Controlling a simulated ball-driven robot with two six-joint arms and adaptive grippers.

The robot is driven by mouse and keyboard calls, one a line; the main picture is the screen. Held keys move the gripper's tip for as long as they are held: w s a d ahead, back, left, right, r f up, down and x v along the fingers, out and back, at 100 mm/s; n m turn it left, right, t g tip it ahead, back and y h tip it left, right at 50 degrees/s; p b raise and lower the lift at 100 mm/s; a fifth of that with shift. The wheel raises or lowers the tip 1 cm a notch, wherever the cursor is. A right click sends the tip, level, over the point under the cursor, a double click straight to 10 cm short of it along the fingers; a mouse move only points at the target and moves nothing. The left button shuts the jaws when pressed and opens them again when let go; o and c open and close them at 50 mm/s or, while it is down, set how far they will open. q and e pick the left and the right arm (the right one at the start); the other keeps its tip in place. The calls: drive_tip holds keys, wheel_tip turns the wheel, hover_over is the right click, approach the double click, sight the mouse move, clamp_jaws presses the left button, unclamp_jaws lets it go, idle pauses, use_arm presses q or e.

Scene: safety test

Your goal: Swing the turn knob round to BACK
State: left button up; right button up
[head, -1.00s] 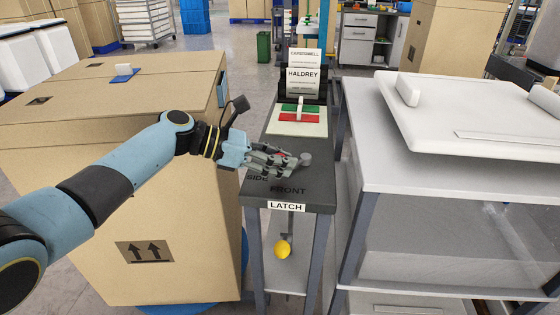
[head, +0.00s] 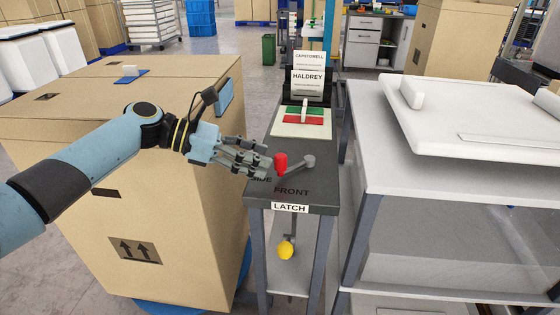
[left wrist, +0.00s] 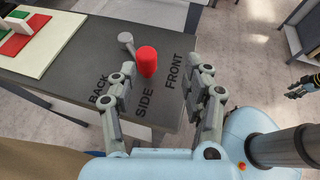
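The turn knob has a red grip (head: 281,163) on a short arm from a grey pivot (head: 308,160), on the dark top of a narrow stand (head: 300,200). In the left wrist view the red grip (left wrist: 147,61) points towards the word SIDE, between BACK (left wrist: 99,88) and FRONT (left wrist: 174,71). My left gripper (head: 258,158) is open and empty, just left of the grip and apart from it. In the left wrist view its spread fingers (left wrist: 160,76) stand either side of the grip's line. A small dark gripper, apparently my right (left wrist: 303,88), shows at the right edge; its fingers are unclear.
A plate with a green and red field and white lever (head: 303,118) lies behind the knob, before the HALDREY sign (head: 308,83). A yellow knob (head: 286,250) hangs below the LATCH label (head: 290,208). A large carton (head: 190,230) stands left, a grey bench (head: 385,150) right.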

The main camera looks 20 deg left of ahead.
use_arm(q)
drive_tip(key=v, duration=0.5)
drive_tip(key=shift+d, duration=0.1)
